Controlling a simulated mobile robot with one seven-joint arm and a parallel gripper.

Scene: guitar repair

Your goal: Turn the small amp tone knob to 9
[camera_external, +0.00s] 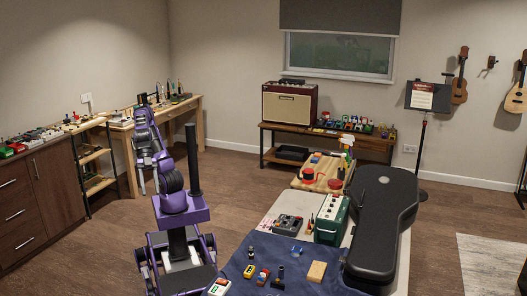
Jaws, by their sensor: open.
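A small green amp-like box (331,219) with a pale front stands on the table in the foreground, beside a black guitar case. Its knobs are too small to make out, so I cannot tell which is the tone knob or where it points. A larger dark red amp (290,103) with a beige grille stands on the bench at the back wall. My gripper (143,184) hangs at the left of my purple arm, over the floor. It is open and empty, well apart from both amps.
The black guitar case (382,214) lies along the table's right side. A dark blue cloth (330,280) with small items covers the near end. A pedal-like box (287,225) and a wooden board (309,182) lie near the green box. Floor between my base and the back bench is clear.

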